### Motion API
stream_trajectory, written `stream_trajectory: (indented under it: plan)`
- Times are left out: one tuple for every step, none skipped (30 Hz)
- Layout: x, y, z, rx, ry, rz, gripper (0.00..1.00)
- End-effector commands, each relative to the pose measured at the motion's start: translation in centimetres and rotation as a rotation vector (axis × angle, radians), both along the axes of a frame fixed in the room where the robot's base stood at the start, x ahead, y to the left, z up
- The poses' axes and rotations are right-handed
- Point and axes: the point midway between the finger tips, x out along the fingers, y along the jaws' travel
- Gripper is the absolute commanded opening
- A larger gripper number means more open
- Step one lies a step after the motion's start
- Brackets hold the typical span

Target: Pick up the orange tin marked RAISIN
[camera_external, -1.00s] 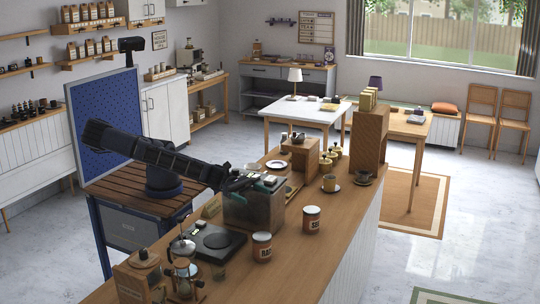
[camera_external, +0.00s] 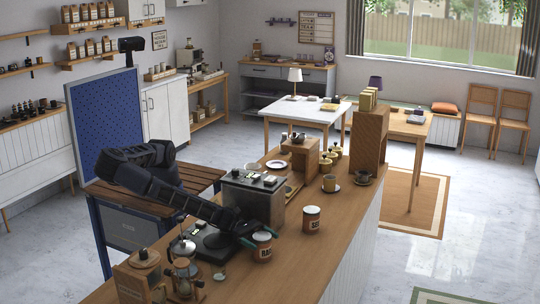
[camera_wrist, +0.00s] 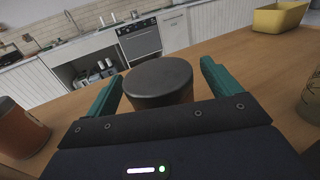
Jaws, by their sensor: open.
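An orange tin with a dark lid (camera_external: 262,248) stands on the wooden counter; its pale label seems to begin with RA, the rest too small to read. My gripper (camera_external: 260,239) is at this tin, open, with its teal fingers near the lid's height. In the wrist view the tin's lid (camera_wrist: 158,78) lies between the open fingers of my gripper (camera_wrist: 161,76), with a gap visible at the right. Its label is hidden there. A second orange tin (camera_external: 311,220) stands apart to the right, with a different label, seemingly beginning with SE. An orange tin also shows at the wrist view's left edge (camera_wrist: 20,130).
A metal-sided machine (camera_external: 262,197) stands behind my gripper. A kettle (camera_external: 183,248), an hourglass (camera_external: 183,275) and a wooden grinder (camera_external: 142,275) crowd the counter's near left. A yellow container (camera_wrist: 279,17) is at the wrist view's upper right. The counter right of the tins is clear.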

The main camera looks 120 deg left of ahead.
Motion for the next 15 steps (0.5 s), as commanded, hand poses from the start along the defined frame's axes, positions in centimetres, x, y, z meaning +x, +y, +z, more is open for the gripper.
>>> stream_trajectory:
  plan:
    - [0.20,-0.04,0.01,0.000,0.000,0.000,0.89]
    - [0.26,-0.07,0.01,0.000,0.000,0.000,0.89]
    - [0.33,-0.09,0.01,0.000,0.000,0.000,0.89]
    - [0.35,-0.10,0.02,0.000,0.000,0.000,0.89]
    - [0.36,-0.10,0.02,0.000,0.000,0.000,0.89]
    - [0.34,-0.11,0.02,0.000,0.000,0.000,0.89]
    - [0.34,-0.11,0.03,0.000,0.000,0.000,0.89]
    - [0.33,-0.10,0.03,0.000,0.000,0.000,0.89]
    - [0.33,-0.10,0.03,0.000,0.000,0.000,0.89]
    - [0.34,-0.09,0.04,0.000,0.000,0.000,0.85]
    - [0.33,-0.10,0.04,0.000,0.000,0.000,0.79]
    - [0.34,-0.09,0.04,0.000,0.000,0.000,0.72]
    - [0.34,-0.09,0.04,0.000,0.000,0.000,0.66]
    - [0.34,-0.09,0.04,0.000,0.000,0.000,0.60]
    - [0.33,-0.10,0.04,0.000,0.000,0.000,0.52]
